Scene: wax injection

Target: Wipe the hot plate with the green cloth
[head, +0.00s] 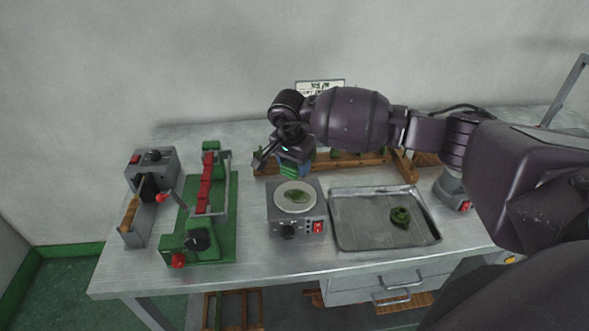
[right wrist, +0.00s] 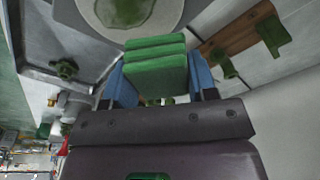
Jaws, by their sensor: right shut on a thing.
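My right gripper (head: 290,168) is just behind the hot plate, above table height. Its blue fingers are shut on the folded green cloth (right wrist: 156,65), which is clear of the smear. My left gripper is not in view.
A metal tray (head: 370,240) with a green wax piece (head: 400,216) lies right of the hot plate. A green clamp machine (head: 205,225) and a grey device (head: 152,180) stand left. A wooden rack (head: 345,162) is behind. Drawers (head: 385,282) hang below the table.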

